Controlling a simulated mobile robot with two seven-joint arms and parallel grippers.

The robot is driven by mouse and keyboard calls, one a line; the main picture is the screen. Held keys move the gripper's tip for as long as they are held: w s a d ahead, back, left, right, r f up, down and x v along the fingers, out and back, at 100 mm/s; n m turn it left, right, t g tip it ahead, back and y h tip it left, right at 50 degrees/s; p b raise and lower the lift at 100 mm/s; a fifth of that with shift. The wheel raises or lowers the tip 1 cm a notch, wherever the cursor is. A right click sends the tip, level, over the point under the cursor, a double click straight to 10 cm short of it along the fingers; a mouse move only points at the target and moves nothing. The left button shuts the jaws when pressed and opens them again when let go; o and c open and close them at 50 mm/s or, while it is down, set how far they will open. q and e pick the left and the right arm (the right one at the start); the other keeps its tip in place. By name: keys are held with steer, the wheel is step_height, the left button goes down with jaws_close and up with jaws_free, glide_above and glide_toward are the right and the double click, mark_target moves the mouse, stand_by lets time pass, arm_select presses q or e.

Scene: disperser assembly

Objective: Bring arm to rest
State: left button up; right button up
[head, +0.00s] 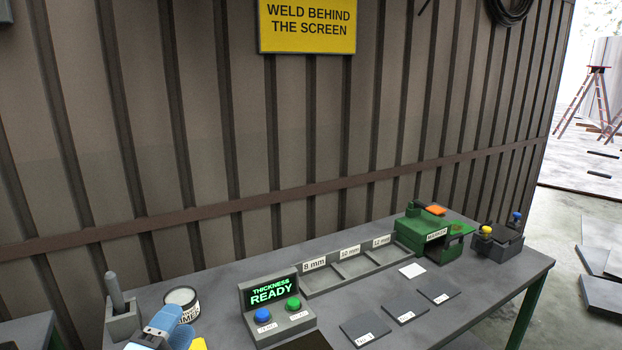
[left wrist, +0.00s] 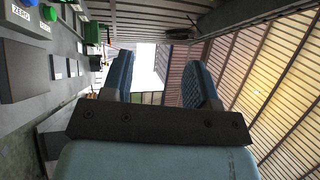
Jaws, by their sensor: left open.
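My left gripper (head: 172,325) shows as light blue parts at the bottom left edge of the head view, over the near left of the workbench (head: 465,284). In the left wrist view the left gripper (left wrist: 160,78) has its two blue textured fingers spread apart, with nothing between them. The fingers are clear of the bench things, which lie along the left of that view. My right gripper is in neither view.
The bench holds a thickness gauge (head: 270,295) reading READY, a labelled rack (head: 345,267), a green marker machine (head: 430,237), several flat plates (head: 405,313), a primer can (head: 182,301) and a grey holder (head: 122,322). A ribbed wall (head: 210,120) stands behind.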

arm_select(q)
steer(key=s+a+f+n+g+y, duration=0.1)
steer(key=f+n+y, duration=0.1)
steer(key=n, duration=0.1)
steer(key=s+a+f+n+g+y, duration=0.1)
steer(key=s+f+n+y, duration=0.1)
steer(key=f+n, duration=0.1)
steer(key=s+a+f+n+g+y, duration=0.1)
steer(key=s+f+n+g+y, duration=0.1)
steer(key=f+n, duration=0.1)
steer(key=shift+s+a+n, duration=0.2)
steer(key=shift+a+n, duration=0.1)
steer(key=shift+a, duration=0.05)
steer(key=s+f+n+g, duration=0.5)
steer(key=s+f+g, duration=0.1)
steer(key=s, duration=0.4)
steer(key=s+f+n+g, duration=0.4)
steer(key=s+f+g, duration=0.2)
steer(key=s, duration=0.5)
steer(key=w+d+f+m+t+h+p, duration=0.1)
steer(key=w+d+f+t+h+p, duration=0.1)
steer(key=w+d+t+p, duration=0.4)
steer(key=t+h+p, duration=0.1)
steer(key=p, duration=0.3)
steer(key=shift+d+f+h+p, duration=0.3)
steer(key=shift+d+f, duration=0.05)
steer(key=shift+d, duration=0.05)
